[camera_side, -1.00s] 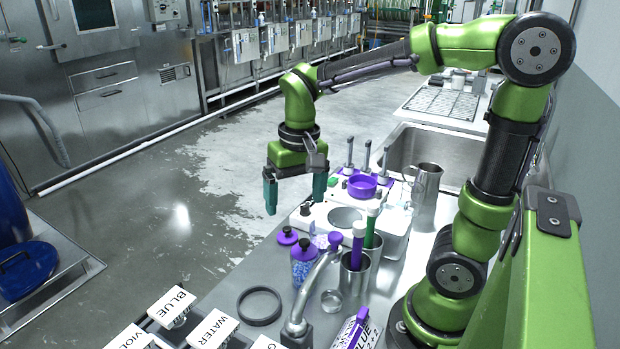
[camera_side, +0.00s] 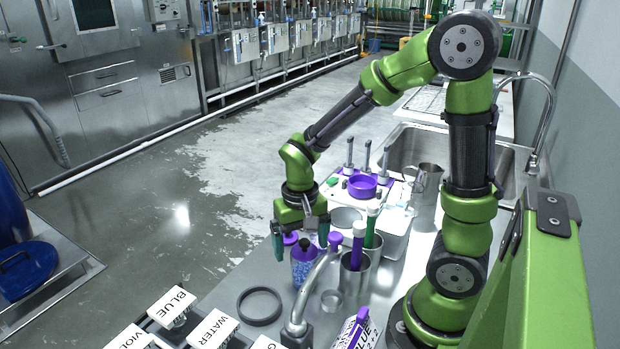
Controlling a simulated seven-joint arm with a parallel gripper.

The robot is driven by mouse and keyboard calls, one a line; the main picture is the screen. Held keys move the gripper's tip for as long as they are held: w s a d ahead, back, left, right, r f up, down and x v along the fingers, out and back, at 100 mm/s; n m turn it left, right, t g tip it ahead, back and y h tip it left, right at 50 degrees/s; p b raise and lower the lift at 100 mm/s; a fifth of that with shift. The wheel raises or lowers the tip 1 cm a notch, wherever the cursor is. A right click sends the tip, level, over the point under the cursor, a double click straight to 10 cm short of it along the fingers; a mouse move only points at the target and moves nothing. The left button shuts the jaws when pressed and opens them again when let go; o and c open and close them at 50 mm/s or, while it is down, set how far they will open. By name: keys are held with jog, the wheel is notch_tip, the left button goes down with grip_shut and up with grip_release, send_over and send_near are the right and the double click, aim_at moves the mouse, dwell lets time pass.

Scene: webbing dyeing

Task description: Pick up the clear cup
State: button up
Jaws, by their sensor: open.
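The clear cup (camera_side: 331,301) looks like a small, low, see-through cup standing on the metal counter. It is beside the silver curved arm with the purple knob and in front of a metal beaker. My gripper (camera_side: 300,245) is open, its two dark teal fingers pointing down. In the picture it is above and left of the clear cup, near the top of the purple-capped bottle of blue beads. I cannot tell whether a finger touches the bottle. Nothing shows held between the fingers.
A black ring (camera_side: 260,306) lies to the left. Label signs (camera_side: 213,329) stand in front.

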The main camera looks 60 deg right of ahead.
aim_at(305, 268)
jog(key=f, duration=0.4)
jog(key=shift+s+d+f, duration=0.1)
jog(key=shift+s+f, duration=0.05)
jog(key=shift+s, duration=0.15)
jog(key=shift+c, duration=0.3)
